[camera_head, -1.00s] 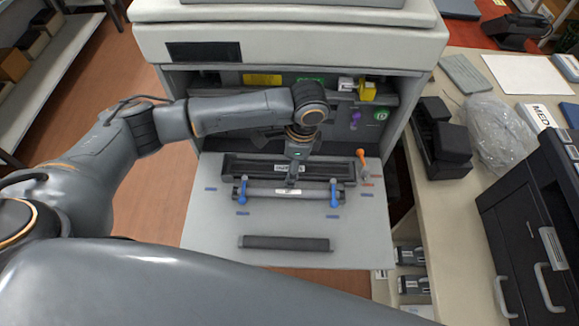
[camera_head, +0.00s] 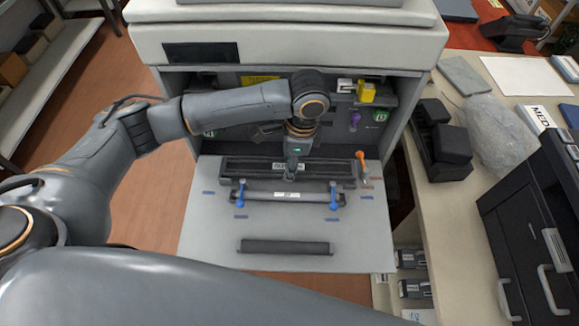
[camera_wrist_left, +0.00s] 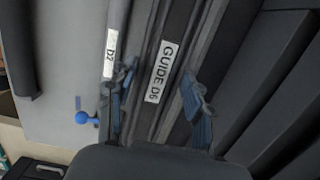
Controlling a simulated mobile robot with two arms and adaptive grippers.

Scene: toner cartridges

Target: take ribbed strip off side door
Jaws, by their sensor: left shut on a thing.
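The dark ribbed strip (camera_head: 240,170) lies lengthwise across the upper part of the open, light grey side door (camera_head: 215,250). In the left wrist view its white label reads GUIDE D6 (camera_wrist_left: 163,70). My left gripper (camera_head: 292,174) comes down on the strip's middle from above. In the left wrist view the left gripper's two fingers (camera_wrist_left: 158,103) stand on either side of the strip, shut on it. I cannot tell whether the strip is clear of the door. My right gripper is out of view.
In front of the strip lies a grey bar (camera_head: 270,196) between two blue levers (camera_head: 334,195). An orange lever (camera_head: 361,162) stands at the right. A dark handle (camera_head: 285,247) is nearer me. The printer body (camera_head: 300,45) rises behind. The counter at right holds black units (camera_head: 440,140).

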